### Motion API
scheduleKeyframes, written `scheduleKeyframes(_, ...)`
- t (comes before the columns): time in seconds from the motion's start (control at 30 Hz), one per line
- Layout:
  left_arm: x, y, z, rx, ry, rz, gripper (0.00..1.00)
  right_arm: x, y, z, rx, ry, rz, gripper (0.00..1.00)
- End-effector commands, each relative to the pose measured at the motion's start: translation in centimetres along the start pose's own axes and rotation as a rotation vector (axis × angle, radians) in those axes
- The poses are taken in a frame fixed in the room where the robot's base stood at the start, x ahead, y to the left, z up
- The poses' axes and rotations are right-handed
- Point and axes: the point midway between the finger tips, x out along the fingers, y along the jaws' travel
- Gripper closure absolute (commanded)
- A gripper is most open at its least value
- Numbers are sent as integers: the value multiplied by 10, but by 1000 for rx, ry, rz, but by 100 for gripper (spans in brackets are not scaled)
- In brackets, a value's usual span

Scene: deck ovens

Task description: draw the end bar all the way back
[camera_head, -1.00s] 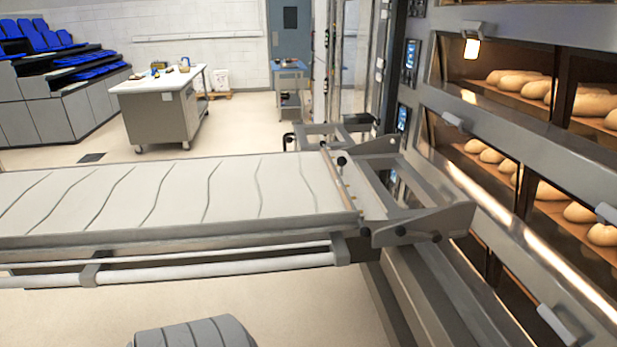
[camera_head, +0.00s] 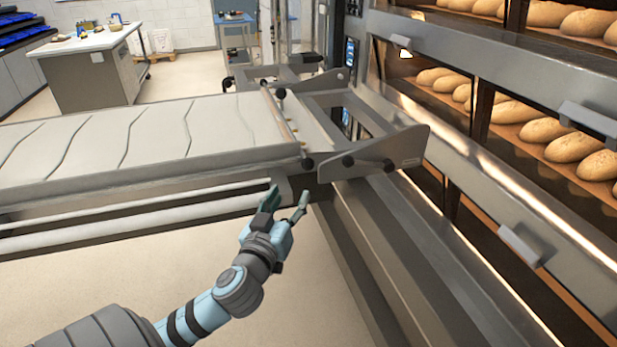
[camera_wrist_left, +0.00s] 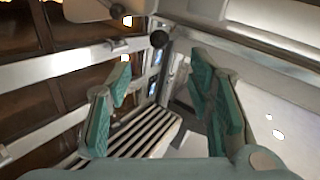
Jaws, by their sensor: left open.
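The end bar (camera_head: 280,115) is a thin light bar lying across the oven-side end of the pale canvas loader (camera_head: 150,125). A dark round knob (camera_head: 307,163) sits at its near end, and another knob (camera_head: 281,93) near its far end. My left gripper (camera_head: 289,196) is open, just below and in front of the near knob, apart from it in the head view. In the left wrist view, the green fingers (camera_wrist_left: 160,92) are spread with nothing between them. My right gripper is out of view.
Deck ovens (camera_head: 460,70) with loaves stand along the right, with handles (camera_head: 520,245) jutting out. The loader's grey side plate (camera_head: 385,155) reaches toward them. A white rail (camera_head: 130,222) runs below the loader. The floor in front is clear.

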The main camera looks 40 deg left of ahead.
Motion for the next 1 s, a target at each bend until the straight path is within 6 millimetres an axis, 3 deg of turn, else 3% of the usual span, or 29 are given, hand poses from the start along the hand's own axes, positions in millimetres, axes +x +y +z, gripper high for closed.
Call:
scheduleKeyframes(0.17, 35, 2, -4, -5, 3, 0, 53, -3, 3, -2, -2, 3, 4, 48)
scheduleKeyframes(0.3, 78, 3, -4, -6, 3, 2, 53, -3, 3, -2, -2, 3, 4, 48)
scheduleKeyframes(0.5, 123, 3, -3, -5, 0, 3, 53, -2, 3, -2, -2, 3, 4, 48)
scheduleKeyframes(0.67, 138, 3, -2, -5, -2, 4, 53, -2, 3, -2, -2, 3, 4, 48)
scheduleKeyframes(0.9, 140, 4, -2, -4, -3, 5, 53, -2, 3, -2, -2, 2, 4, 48)
scheduleKeyframes(1.0, 140, 4, -2, -4, -3, 5, 66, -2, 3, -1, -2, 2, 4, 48)
